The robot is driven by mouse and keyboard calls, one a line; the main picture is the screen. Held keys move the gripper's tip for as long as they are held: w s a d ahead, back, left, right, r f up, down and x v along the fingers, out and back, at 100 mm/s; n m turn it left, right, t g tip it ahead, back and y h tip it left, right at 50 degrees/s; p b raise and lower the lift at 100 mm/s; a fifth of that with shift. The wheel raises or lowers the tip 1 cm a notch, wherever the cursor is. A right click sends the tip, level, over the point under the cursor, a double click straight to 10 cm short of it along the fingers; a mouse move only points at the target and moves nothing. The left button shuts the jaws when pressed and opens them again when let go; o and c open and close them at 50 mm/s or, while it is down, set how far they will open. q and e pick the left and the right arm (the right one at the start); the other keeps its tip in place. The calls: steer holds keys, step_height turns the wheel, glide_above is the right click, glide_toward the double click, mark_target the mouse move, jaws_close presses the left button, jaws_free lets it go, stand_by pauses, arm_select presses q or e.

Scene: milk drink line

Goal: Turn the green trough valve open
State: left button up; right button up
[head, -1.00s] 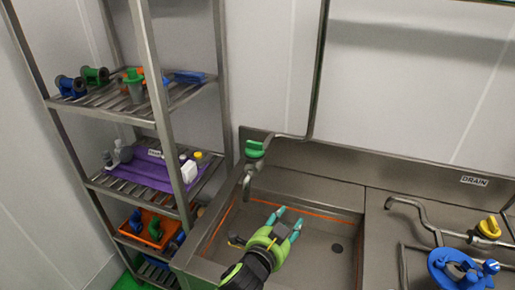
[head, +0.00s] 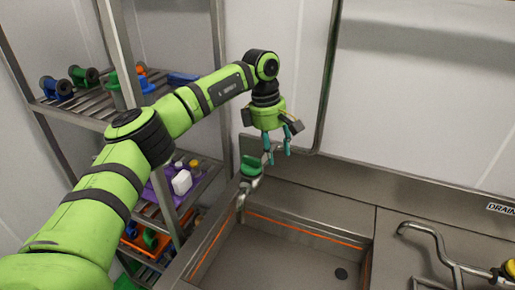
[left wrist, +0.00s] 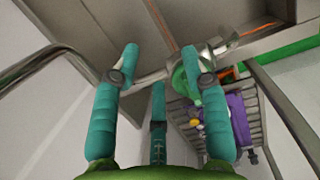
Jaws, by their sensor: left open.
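The green trough valve (head: 250,168) sits on the grey metal tap at the back left corner of the sink trough. My left gripper (head: 277,149) points down just above and to the right of it, with its teal fingers apart and empty. In the left wrist view the green valve (left wrist: 187,77) shows beyond the fingers, partly hidden by the right one. I cannot tell whether a finger touches it. The right gripper is not in view.
The trough (head: 285,262), edged with an orange line, is empty. A metal shelf rack (head: 85,115) with spools and a purple tray (head: 160,190) stands at the left. A curved spout (head: 432,240) lies to the right. The back wall rises close behind my left gripper.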

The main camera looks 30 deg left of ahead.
mark_target(251, 157)
arm_select(q)
steer(key=shift+g+y, duration=0.3)
steer(key=shift+y, duration=0.6)
steer(key=a+r, duration=0.1)
steer(key=a, duration=0.1)
steer(key=a+r, duration=0.2)
steer(key=a, duration=0.1)
steer(key=shift+s+a+r, duration=0.1)
steer(key=shift+s+a, duration=0.2)
steer(key=shift+s, duration=0.05)
steer(key=shift+s+a, duration=0.15)
steer(key=shift+a, duration=0.1)
step_height(251, 157, down, 6)
steer(key=p, duration=0.2)
steer(key=shift+r+p, duration=0.1)
steer(key=shift+p, duration=0.3)
steer(key=shift+d+f, duration=0.1)
steer(key=shift+f, duration=0.3)
jaws_close()
